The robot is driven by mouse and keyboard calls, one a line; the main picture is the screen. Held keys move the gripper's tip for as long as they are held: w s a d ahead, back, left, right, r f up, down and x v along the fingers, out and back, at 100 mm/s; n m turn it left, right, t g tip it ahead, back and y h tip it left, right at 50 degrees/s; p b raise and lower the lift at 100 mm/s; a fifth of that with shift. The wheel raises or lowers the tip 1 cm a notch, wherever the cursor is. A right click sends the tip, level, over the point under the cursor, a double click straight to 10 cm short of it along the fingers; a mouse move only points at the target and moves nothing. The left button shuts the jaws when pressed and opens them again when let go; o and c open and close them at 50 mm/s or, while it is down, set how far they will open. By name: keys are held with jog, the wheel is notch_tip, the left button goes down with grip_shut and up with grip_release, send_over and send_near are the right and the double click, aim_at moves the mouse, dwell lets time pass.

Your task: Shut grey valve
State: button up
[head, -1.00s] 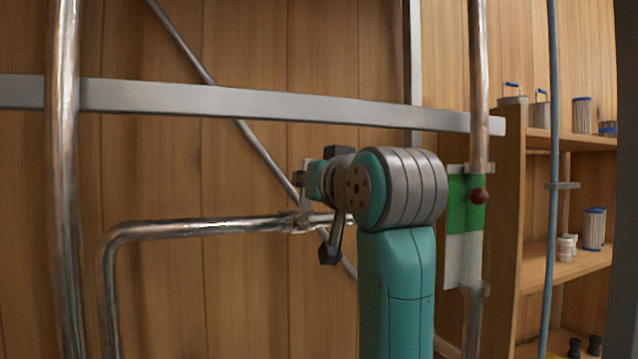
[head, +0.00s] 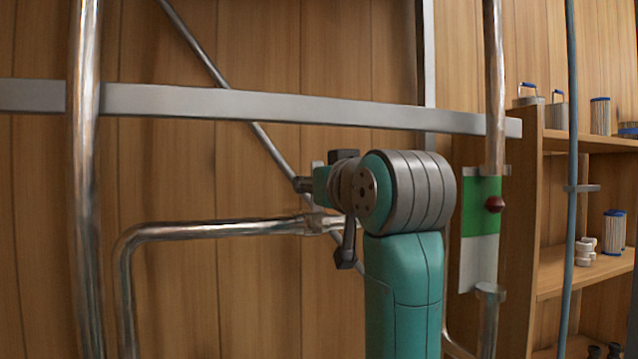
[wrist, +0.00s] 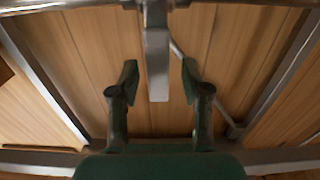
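The grey valve shows in the wrist view as a flat grey lever (wrist: 158,65) that sticks out from a pipe at the top edge. My gripper (wrist: 160,75) is open, with one dark green finger on each side of the lever and a gap on both sides. No finger appears to touch it. In the head view, the valve body (head: 318,223) sits on the horizontal metal pipe (head: 220,228). My gripper (head: 304,184) is just above it there and hides most of the lever.
A grey horizontal rail (head: 260,104) crosses above my gripper. A vertical pipe (head: 84,180) stands at left. At right are a green and white panel (head: 478,248), a red knob (head: 494,204), a thin blue pipe (head: 572,120) and a wooden shelf (head: 580,275) with filters.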

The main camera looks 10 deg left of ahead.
jog(key=shift+d, duration=0.1)
jog(key=v, duration=1.2)
dwell(0.4)
